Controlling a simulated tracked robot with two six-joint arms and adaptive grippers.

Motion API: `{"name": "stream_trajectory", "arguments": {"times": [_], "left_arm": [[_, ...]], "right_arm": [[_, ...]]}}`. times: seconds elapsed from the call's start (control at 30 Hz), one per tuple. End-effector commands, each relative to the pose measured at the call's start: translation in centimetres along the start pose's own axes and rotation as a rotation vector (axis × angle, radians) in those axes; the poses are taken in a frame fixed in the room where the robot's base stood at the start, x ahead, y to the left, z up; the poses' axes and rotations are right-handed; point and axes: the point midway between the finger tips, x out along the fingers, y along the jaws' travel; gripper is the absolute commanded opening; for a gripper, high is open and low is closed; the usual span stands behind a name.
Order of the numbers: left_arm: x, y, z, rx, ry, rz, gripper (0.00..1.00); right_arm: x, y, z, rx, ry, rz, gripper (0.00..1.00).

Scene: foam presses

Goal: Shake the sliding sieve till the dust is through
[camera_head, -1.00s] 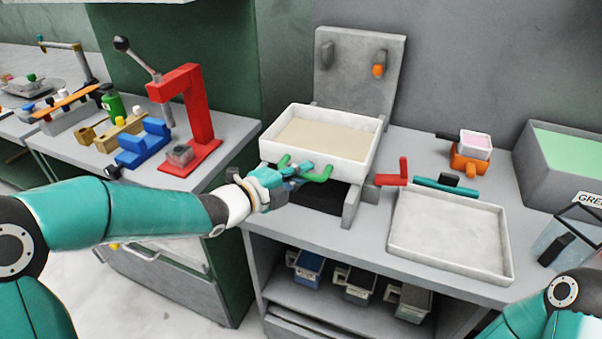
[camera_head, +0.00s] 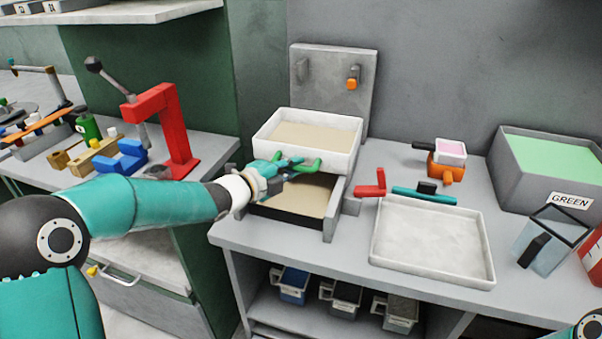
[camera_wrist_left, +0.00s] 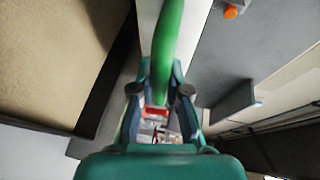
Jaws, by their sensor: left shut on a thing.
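The sliding sieve (camera_head: 335,160) is a white tray with tan dust in it, in front of the grey back plate. A green handle (camera_head: 307,166) sticks out at its front. My left gripper (camera_head: 287,168) is shut on this handle; in the left wrist view the fingers (camera_wrist_left: 160,100) close around the green bar (camera_wrist_left: 170,40). Below the sieve, a dark-rimmed lower tray (camera_head: 292,218) shows tan dust, also seen in the left wrist view (camera_wrist_left: 50,50). The rear of the lower tray is hidden. My right gripper is out of view.
Grey stand sides flank the lower tray. A shallow white tray (camera_head: 385,247) and a red piece (camera_head: 371,185) lie to the right. The GREEN bin (camera_head: 500,175) is at far right. A red lever press (camera_head: 163,130) stands on the left bench.

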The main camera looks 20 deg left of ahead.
Motion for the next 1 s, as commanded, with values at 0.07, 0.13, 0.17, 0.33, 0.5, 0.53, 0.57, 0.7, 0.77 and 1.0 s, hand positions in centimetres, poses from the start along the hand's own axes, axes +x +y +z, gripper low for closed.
{"name": "stream_trajectory", "arguments": {"times": [0.07,0.13,0.17,0.33,0.5,0.53,0.57,0.7,0.77,1.0], "left_arm": [[0.0,0.1,0.4,-0.003,-0.009,0.002,0.00],[0.0,0.1,0.3,-0.003,-0.009,0.002,0.00],[0.0,0.1,0.3,-0.003,-0.009,0.002,0.00],[0.0,0.0,0.3,-0.003,-0.010,0.000,0.26],[-0.1,0.0,0.3,-0.003,-0.009,-0.001,0.41],[-0.1,0.0,0.3,-0.002,-0.009,-0.001,0.41],[-0.1,-0.1,0.3,-0.002,-0.009,-0.001,0.41],[-0.2,-0.1,0.3,-0.002,-0.009,-0.001,0.41],[-0.3,-0.1,0.3,-0.002,-0.009,-0.002,0.41],[-2.9,-0.1,0.4,-0.002,-0.011,-0.002,0.41]], "right_arm": [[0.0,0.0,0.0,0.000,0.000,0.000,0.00],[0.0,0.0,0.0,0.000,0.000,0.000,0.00],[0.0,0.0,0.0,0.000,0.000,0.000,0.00],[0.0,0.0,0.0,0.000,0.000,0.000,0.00],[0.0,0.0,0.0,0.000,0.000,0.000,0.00],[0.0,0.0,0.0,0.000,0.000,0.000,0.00],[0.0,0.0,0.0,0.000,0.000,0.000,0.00],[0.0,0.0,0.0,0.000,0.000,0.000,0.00],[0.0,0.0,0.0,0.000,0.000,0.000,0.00],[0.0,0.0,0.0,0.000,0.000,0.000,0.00]]}}
